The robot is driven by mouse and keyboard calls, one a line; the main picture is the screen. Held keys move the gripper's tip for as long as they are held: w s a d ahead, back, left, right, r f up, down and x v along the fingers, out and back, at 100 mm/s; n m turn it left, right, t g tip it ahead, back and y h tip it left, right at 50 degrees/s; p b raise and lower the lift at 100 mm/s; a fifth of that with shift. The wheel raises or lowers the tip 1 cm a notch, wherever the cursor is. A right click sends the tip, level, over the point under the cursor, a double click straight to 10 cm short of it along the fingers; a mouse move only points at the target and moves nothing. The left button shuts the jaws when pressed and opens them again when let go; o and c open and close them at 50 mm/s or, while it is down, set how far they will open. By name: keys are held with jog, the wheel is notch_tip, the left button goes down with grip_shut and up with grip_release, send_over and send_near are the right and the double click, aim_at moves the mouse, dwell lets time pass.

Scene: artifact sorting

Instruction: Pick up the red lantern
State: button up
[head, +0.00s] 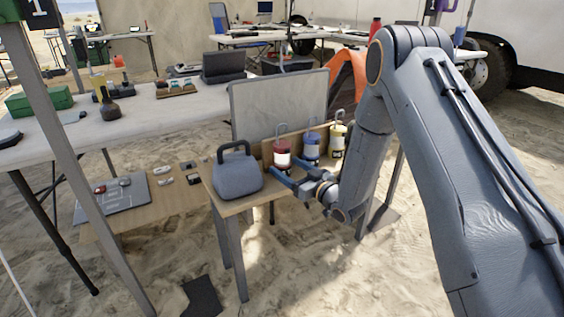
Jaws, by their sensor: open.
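The red lantern (282,158) stands upright on a small wooden table (232,206), leftmost in a row of three lanterns. It has a pale band and a hooked handle on top. My gripper (278,178) is open, just in front of and below the red lantern, with its fingers pointing left. Nothing shows between the fingers. I cannot tell whether they touch the lantern; its base is partly hidden behind them.
A blue lantern (311,150) and a yellow lantern (338,140) stand to the right. A grey handled case (236,175) sits close on the left. A grey panel (275,103) rises behind. A long white table (150,122) stands behind left. Open sand lies in front.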

jog(key=shift+w+a, duration=0.5)
jog(key=shift+w, duration=0.05)
jog(key=c, duration=1.3)
jog(key=shift+r, duration=0.1)
